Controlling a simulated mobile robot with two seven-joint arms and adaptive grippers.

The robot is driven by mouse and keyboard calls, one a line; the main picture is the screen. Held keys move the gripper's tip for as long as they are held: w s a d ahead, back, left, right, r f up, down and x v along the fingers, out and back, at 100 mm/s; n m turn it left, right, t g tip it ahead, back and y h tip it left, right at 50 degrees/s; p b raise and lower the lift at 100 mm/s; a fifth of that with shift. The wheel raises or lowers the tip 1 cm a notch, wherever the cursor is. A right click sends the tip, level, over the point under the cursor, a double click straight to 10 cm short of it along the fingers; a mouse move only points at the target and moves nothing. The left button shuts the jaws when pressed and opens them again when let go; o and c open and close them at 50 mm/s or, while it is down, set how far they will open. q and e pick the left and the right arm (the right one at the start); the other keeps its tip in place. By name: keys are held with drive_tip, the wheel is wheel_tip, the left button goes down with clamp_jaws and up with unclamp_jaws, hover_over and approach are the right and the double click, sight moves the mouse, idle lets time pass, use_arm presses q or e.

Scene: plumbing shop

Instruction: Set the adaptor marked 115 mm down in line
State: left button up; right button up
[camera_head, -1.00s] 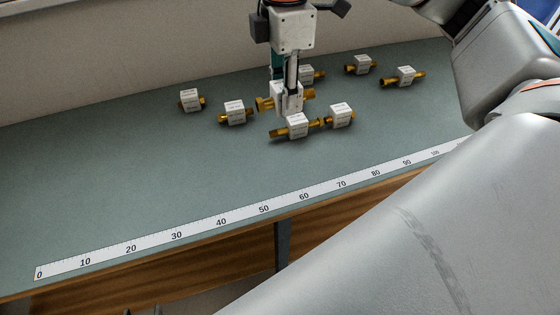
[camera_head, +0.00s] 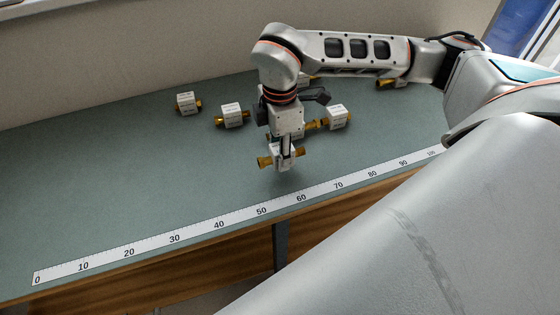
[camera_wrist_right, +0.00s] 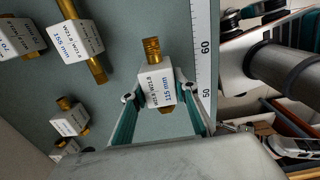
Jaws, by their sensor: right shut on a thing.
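The adaptor marked 115 mm (camera_wrist_right: 158,86) is a white block with brass threaded ends, its label readable in the right wrist view. My right gripper (camera_head: 284,158) is shut on it, with one finger on each side of the block. In the head view the held adaptor (camera_head: 264,162) is behind the ruler strip (camera_head: 220,225), around the 50 to 60 marks. It appears to be just above the bench; the exact gap is hard to tell. The ruler also shows in the right wrist view (camera_wrist_right: 206,65).
Other labelled adaptors stand behind on the green bench (camera_head: 110,190), including one at the left (camera_head: 188,103), one nearer the middle (camera_head: 231,116) and one right of my gripper (camera_head: 337,117). My arm partly hides others. The bench left of the held adaptor is clear.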

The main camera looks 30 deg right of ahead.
drive_tip(key=shift+f, duration=1.7)
drive_tip(key=shift+f, duration=0.15)
drive_tip(key=o, duration=1.2)
wheel_tip(320, 180, up, 12)
drive_tip(key=shift+r+b, duration=0.2)
drive_tip(key=shift+b, duration=0.1)
